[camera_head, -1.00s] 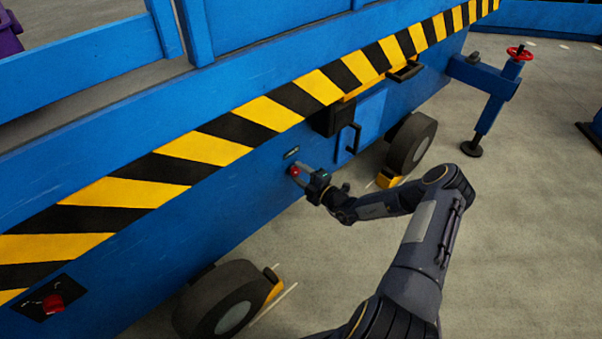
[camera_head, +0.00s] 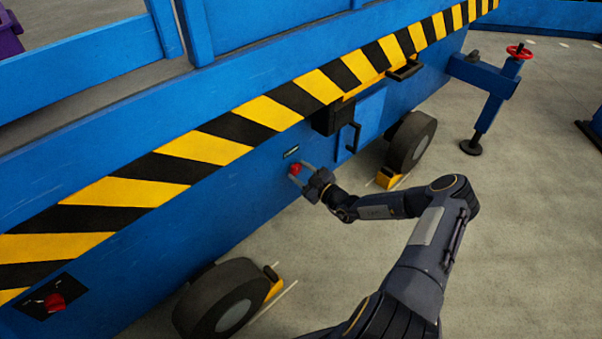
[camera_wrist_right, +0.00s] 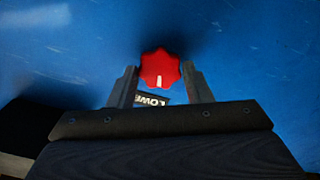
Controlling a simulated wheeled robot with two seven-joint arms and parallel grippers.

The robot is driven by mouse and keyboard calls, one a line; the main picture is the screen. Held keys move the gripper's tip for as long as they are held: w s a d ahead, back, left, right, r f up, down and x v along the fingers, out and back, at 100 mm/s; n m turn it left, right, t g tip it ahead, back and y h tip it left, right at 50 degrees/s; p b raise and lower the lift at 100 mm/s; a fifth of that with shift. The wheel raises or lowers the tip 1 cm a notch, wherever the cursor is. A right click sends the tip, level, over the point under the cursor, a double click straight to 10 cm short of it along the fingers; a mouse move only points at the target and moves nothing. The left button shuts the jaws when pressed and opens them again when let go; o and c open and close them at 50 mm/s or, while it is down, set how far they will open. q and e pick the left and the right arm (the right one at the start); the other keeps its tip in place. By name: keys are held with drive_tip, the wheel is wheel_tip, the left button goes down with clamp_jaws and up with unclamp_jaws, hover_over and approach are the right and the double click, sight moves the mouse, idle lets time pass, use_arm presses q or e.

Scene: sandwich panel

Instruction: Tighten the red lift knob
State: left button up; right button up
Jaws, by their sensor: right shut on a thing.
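A red lobed knob (camera_head: 295,168) sits on the blue side panel of the lift. In the right wrist view the knob (camera_wrist_right: 160,66) has a white pointer mark facing down in the picture. Below it is a partly hidden dark label (camera_wrist_right: 152,99) that reads "LOWE". My right gripper (camera_head: 298,172) is at the panel, with one finger on each side of the knob, shut on it. In the wrist view its fingertips (camera_wrist_right: 160,72) flank the knob. My left gripper is not in view.
A second red knob (camera_head: 55,302) is on a black plate at the lower left of the blue panel. A black handle (camera_head: 355,137), wheels (camera_head: 222,300) and yellow chocks (camera_head: 388,179) are nearby. An outrigger with a red handwheel (camera_head: 519,51) stands at right.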

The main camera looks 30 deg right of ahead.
drive_tip(key=shift+m, duration=1.4)
drive_tip(key=shift+f, duration=0.1)
drive_tip(key=o, duration=1)
drive_tip(key=shift+c, duration=0.2)
drive_tip(key=shift+s, duration=0.1)
drive_tip(key=p+v, duration=0.1)
drive_tip(key=v, duration=0.6)
drive_tip(key=shift+s, duration=0.35)
